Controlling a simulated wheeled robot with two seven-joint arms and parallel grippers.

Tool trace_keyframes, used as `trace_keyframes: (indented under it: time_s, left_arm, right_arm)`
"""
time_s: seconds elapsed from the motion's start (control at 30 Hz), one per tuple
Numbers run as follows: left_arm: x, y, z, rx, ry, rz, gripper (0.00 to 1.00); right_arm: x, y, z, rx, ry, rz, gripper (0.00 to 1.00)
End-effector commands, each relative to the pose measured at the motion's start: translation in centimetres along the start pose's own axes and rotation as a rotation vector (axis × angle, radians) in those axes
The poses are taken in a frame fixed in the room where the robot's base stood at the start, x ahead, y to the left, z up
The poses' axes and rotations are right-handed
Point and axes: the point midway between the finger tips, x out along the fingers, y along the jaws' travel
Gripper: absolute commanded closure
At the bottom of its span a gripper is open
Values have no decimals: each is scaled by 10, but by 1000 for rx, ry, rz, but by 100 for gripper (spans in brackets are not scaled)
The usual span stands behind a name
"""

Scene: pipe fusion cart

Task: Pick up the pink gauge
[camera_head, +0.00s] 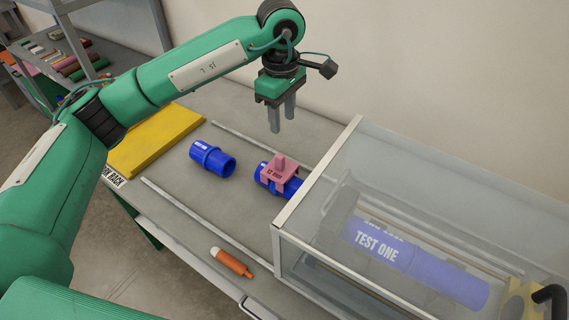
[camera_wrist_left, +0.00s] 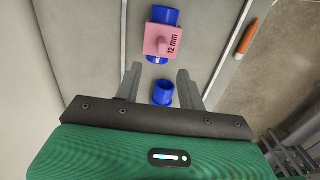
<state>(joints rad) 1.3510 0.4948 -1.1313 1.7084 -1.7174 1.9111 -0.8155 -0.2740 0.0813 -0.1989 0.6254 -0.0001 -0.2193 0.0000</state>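The pink gauge (camera_head: 279,174) sits astride a blue pipe piece (camera_head: 263,184) on the cart, just left of the clear box. It has an upright tab on top. In the left wrist view the gauge (camera_wrist_left: 166,40) reads "12 mm" and lies beyond my fingertips. My left gripper (camera_head: 282,122) points down above and behind the gauge, apart from it. Its two fingers are spread with nothing between them, as the left wrist view (camera_wrist_left: 160,78) also shows. My right gripper is not in view.
A second blue pipe piece (camera_head: 212,159) lies left of the gauge. A clear box (camera_head: 330,185) holding a "TEST ONE" blue pipe (camera_head: 415,262) stands close on the right. An orange tool (camera_head: 232,263) lies at the front edge; a yellow block (camera_head: 155,140) is at the left.

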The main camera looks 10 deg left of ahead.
Motion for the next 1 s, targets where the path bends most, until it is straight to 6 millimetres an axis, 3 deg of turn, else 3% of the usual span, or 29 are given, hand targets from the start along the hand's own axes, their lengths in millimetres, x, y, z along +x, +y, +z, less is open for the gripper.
trace_keyframes:
  time_s: [0.07,0.17,0.3,0.4,0.53,0.77,1.0]
  left_arm:
    - [3,0,-4,-2,15,-1,60]
    - [13,-1,-5,-2,18,-7,60]
    - [39,-1,-5,-3,16,-8,60]
    - [59,-2,-5,-2,16,-8,60]
    - [78,-1,-5,-2,15,-6,60]
    - [92,-1,-6,-3,14,-5,60]
    - [123,-2,-9,-3,13,-7,60]
  right_arm:
    - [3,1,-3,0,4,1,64]
    - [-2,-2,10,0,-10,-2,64]
    - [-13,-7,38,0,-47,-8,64]
    - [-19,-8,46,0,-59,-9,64]
    - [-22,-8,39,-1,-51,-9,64]
    - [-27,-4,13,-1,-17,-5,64]
    - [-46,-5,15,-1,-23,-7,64]
